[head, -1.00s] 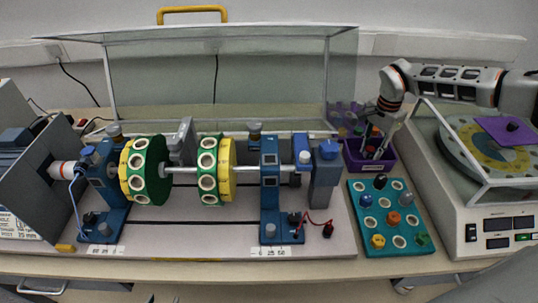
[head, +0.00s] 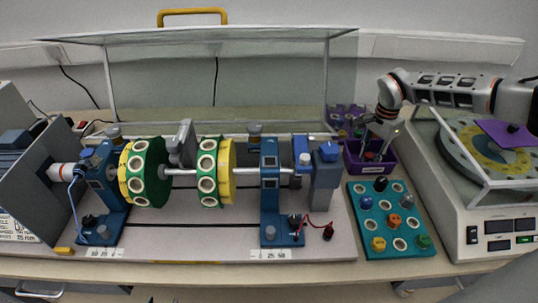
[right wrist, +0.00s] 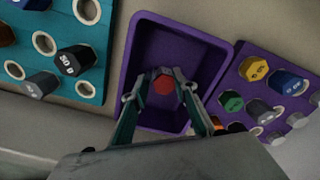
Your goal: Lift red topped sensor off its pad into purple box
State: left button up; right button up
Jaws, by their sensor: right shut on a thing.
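In the right wrist view, the red-topped sensor (right wrist: 163,84) is between the fingertips of my right gripper (right wrist: 162,90), which is shut on it. The purple box (right wrist: 150,28) is open and lies around and beneath the fingertips in that view; how far the sensor is above its floor is hard to tell. In the head view, the right gripper (head: 374,147) points down into the purple box (head: 384,166), and a small red top (head: 369,155) shows at its fingertips. My left gripper is not in view.
A teal tray (head: 354,222) with colored knobs stands in front of the box. A purple rack (right wrist: 237,80) of colored pieces stands behind it. The large machine with a glass cover (head: 472,180) is close on the right; the rotor rig (head: 190,230) is on the left.

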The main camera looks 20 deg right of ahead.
aim_at(370, 156)
jog(key=shift+f, duration=0.15)
jog(key=o, duration=1.1)
jog(key=shift+o, duration=0.2)
jog(key=shift+r+p, duration=1.3)
jog(key=shift+p, duration=0.4)
jog(key=shift+r+p, duration=0.65)
jog(key=shift+r, duration=0.55)
